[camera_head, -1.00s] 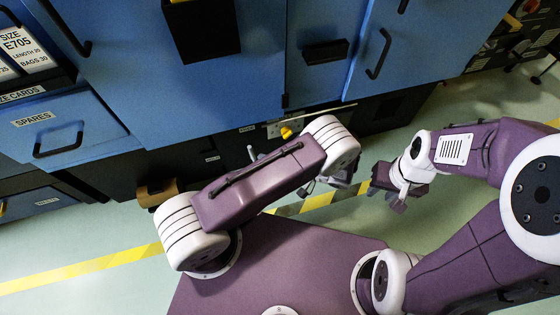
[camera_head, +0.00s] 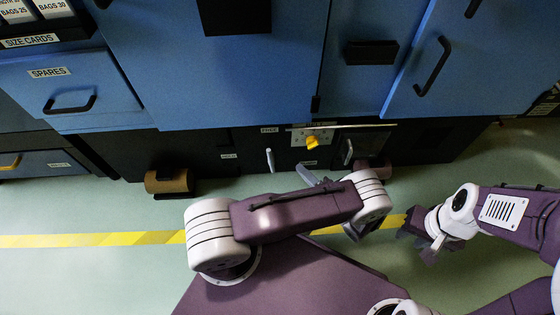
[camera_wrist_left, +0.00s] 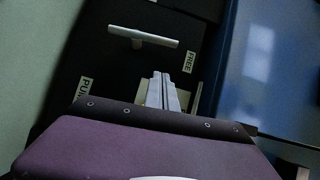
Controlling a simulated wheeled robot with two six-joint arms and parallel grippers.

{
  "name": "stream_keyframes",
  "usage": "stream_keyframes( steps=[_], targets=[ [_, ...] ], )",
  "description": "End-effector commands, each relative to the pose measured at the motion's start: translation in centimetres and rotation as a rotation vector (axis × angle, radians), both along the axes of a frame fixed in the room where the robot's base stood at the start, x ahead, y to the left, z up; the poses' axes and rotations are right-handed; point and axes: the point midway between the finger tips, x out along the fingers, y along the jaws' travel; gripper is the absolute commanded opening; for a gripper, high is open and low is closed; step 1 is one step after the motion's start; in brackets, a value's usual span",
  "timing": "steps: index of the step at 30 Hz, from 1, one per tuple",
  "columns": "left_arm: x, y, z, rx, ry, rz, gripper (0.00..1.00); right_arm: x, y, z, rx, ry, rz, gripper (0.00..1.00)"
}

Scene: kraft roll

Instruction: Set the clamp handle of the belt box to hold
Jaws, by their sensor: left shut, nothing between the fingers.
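A grey lever (camera_head: 269,160), which looks like the clamp handle, sticks out from the dark lower panel below a FREE label (camera_head: 270,130). In the left wrist view a grey T-shaped handle (camera_wrist_left: 143,37) shows near a FREE label (camera_wrist_left: 189,62). My left gripper (camera_head: 309,176) is right of the lever and apart from it; its fingers (camera_wrist_left: 162,79) are shut and empty, pointing toward the panel. A yellow knob (camera_head: 312,142) sits on a pale plate above it. My right gripper (camera_head: 422,244) hangs over the floor at right; its jaw opening is unclear.
Blue cabinets (camera_head: 210,75) with black handles stand above the dark panel. A brown roll (camera_head: 168,181) protrudes low at left. A second grey handle (camera_head: 348,151) is right of the knob. A yellow strip (camera_head: 90,240) crosses the clear floor.

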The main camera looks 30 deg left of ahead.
Motion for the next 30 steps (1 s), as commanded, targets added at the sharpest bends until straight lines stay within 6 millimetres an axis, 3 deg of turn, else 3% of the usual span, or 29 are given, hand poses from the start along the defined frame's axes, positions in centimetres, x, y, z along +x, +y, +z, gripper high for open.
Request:
stream_keyframes(
  steps=[1, 8, 15, 30],
  targets=[
    [0.4, 1.1, -0.6, 0.001, 0.001, 0.006, 0.00, 0.0, 0.0, -1.1, 0.000, 0.000, 0.000, 0.34],
    [2.5, 5.6, -0.9, 0.000, 0.000, 0.005, 0.00, 0.0, 0.0, -3.6, 0.000, 0.000, 0.000, 0.34],
    [1.4, 8.7, -1.0, 0.000, 0.001, 0.002, 0.00, 0.0, 0.0, -5.4, 0.000, 0.000, 0.000, 0.34],
    [1.1, 9.3, -0.6, -0.006, -0.003, 0.000, 0.00, 0.0, 0.0, -5.3, 0.000, 0.000, 0.000, 0.34]
  ],
)
